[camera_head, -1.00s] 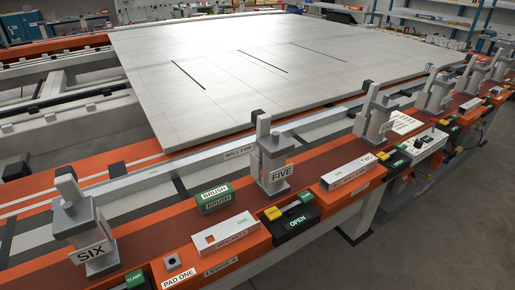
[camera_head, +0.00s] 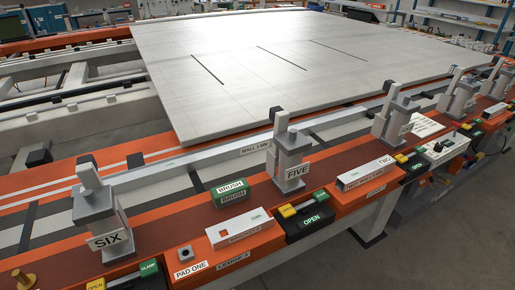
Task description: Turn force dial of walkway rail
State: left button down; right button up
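The orange walkway rail (camera_head: 340,203) runs from the lower left to the upper right along the near side of the jig. A light control box (camera_head: 455,146) with a small dark knob (camera_head: 438,147) sits on its far right part. A brass knob-like piece (camera_head: 22,279) stands at the lower left corner, partly cut off by the picture edge. No label reading force dial is legible, so I cannot tell which piece is the dial. Neither of my grippers is in view.
Upright grey clamps stand along the rail, among them SIX (camera_head: 99,216) and FIVE (camera_head: 291,160). A green BRUSH block (camera_head: 231,193), a white bracket box (camera_head: 240,229) and a black OPEN latch (camera_head: 307,222) lie between them. A large pale panel (camera_head: 240,70) lies behind. Grey floor is clear at lower right.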

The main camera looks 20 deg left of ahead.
aim_at(439, 147)
jog(key=i+l+u, duration=0.1)
jog(key=u, duration=0.3)
jog(key=l+u, duration=0.2)
jog(key=u, duration=0.25)
jog(key=l+u, duration=0.2)
jog(key=u, duration=0.2)
jog(key=l+u, duration=0.25)
jog(key=l, duration=0.2)
jog(key=l+u, duration=0.25)
jog(key=l, duration=0.2)
jog(key=l+u, duration=0.1)
jog(key=l, duration=0.35)
jog(key=k+l, duration=0.1)
jog(key=l, duration=0.35)
jog(key=k+l+u, duration=0.15)
jog(key=l, duration=0.3)
jog(key=l+u, duration=0.1)
jog(key=l, duration=0.35)
